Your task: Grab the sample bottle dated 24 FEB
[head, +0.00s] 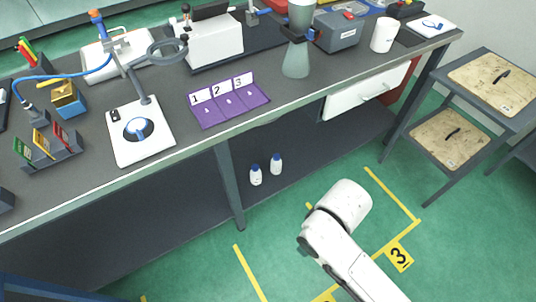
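Two small white bottles with blue caps stand upright, close together, on the dark low shelf under the bench. One bottle (256,176) is slightly nearer and to the left; the other bottle (276,165) is just right of it. Any dates on them are too small to read, so I cannot tell which says 24 FEB. My white arm reaches in from the bottom right, its visible part to the right of and nearer than the bottles. My gripper's fingers do not show.
A bench leg (229,190) stands just left of the bottles. The worktop (300,108) overhangs the shelf (170,215) and carries a purple numbered tray (228,104) and other equipment. Green floor with yellow markings is open in front.

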